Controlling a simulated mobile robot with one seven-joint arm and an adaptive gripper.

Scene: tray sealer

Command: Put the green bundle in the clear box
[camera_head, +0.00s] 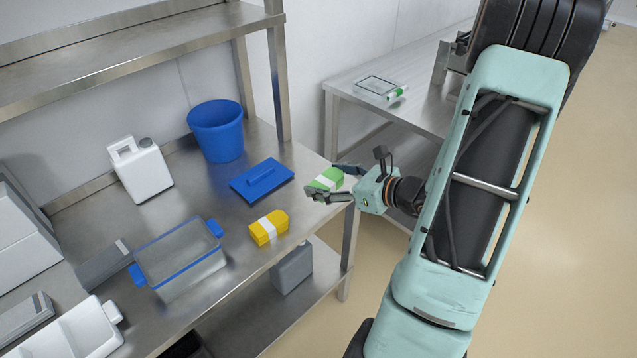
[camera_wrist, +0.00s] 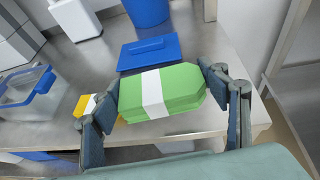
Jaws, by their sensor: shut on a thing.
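The green bundle (camera_wrist: 185,88) with a white band is held between the two fingers of my gripper (camera_wrist: 160,100) in the wrist view. In the head view my gripper (camera_head: 328,190) is shut on the green bundle (camera_head: 323,180), near the right end of the steel table. The fingers hide part of the bundle there. The clear box (camera_head: 185,272), with a blue rim and blue end clips, stands at the table's front left, well to the left of my gripper. The clear box (camera_wrist: 28,95) shows partly at the left edge of the wrist view.
A yellow bundle (camera_head: 269,228) lies between the clear box and my gripper. A blue lid-like plate (camera_head: 262,180), a blue bucket (camera_head: 217,131) and a white canister (camera_head: 141,168) stand behind. A shelf (camera_head: 130,45) overhangs the back. A side table (camera_head: 420,95) is at the right.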

